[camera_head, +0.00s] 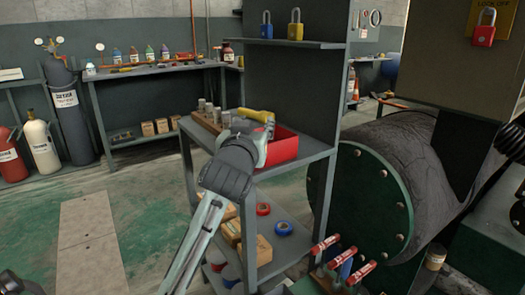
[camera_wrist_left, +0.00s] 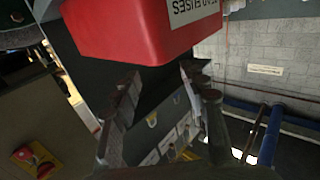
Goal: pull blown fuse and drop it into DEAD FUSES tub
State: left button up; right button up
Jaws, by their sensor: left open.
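The red DEAD FUSES tub (camera_head: 284,148) stands on the top shelf of the grey rack. It also shows upside down in the left wrist view (camera_wrist_left: 135,30), with its white label partly cut off. My left gripper (camera_head: 262,134) is at the tub's near left side and covers part of it. In the left wrist view its fingers (camera_wrist_left: 155,88) are apart with nothing between them. Several red cylinders with white labels, which look like fuses (camera_head: 325,245), stick out at the bottom of the head view. I cannot tell which is blown. The tub's inside is hidden.
A wooden block with grey cylinders (camera_head: 208,112) and a yellow-handled tool (camera_head: 256,115) are beside the tub. Tape rolls (camera_head: 283,228) lie on the lower shelf. A large dark green flanged vessel (camera_head: 375,205) stands to the right. The floor at left is clear.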

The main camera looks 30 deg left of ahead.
pick_arm(q)
notch_tip(320, 180, up, 8)
jog(key=shift+r, duration=0.25)
jog(key=shift+f, duration=0.1)
dwell(0.4)
